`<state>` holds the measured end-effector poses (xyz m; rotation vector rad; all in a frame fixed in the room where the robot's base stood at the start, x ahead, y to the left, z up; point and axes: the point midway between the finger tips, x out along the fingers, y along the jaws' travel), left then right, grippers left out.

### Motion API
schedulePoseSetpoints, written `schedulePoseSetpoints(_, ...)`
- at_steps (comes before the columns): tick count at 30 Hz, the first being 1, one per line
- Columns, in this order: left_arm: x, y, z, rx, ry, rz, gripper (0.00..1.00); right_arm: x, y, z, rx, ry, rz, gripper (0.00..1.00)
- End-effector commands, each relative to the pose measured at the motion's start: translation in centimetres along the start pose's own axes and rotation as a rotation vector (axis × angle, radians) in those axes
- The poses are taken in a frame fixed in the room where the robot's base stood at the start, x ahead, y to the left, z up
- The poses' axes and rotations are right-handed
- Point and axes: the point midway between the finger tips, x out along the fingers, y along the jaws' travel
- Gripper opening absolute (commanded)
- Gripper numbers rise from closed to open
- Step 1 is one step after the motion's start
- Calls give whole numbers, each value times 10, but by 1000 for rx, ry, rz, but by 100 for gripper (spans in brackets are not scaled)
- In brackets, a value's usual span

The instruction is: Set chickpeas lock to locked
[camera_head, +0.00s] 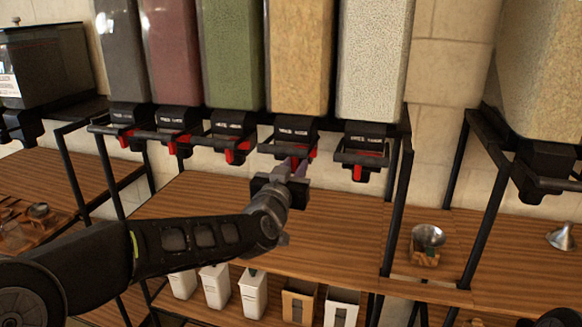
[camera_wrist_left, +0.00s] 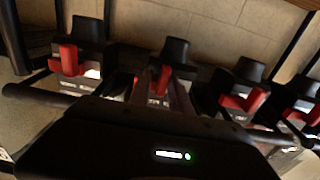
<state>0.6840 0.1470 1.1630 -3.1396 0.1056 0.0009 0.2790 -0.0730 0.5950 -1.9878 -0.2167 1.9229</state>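Several bulk dispensers hang in a row, with black valves and red lock tabs below. Labels are too small to read, so I cannot confirm which holds chickpeas; the tan-filled bin (camera_head: 299,60) is second from the right. My left gripper (camera_head: 299,166) is raised under its valve (camera_head: 291,134), next to its red lock tab (camera_head: 311,153). In the left wrist view, the gripper's fingers (camera_wrist_left: 162,92) stand apart, with a red lock tab (camera_wrist_left: 157,80) between or just behind them. Contact cannot be told. My right gripper is not in view.
Neighbouring valves carry red tabs, on the white-filled bin (camera_head: 357,173) and the green-filled bin (camera_head: 230,156). Black frame posts (camera_head: 396,210) stand to the right. The wooden shelf (camera_head: 345,235) below is mostly clear. White containers (camera_head: 253,293) stand on a lower shelf.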

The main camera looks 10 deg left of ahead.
Motion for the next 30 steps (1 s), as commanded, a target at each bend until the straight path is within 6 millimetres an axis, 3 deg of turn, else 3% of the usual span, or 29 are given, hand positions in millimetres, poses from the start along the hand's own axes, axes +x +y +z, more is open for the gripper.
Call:
schedulePoseSetpoints(4,0,0,0,0,-1,0,35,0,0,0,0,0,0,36)
schedulePoseSetpoints(14,-3,-1,0,0,1,-2,35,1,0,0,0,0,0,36)
schedulePoseSetpoints(30,-75,0,1,0,0,-1,35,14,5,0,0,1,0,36)
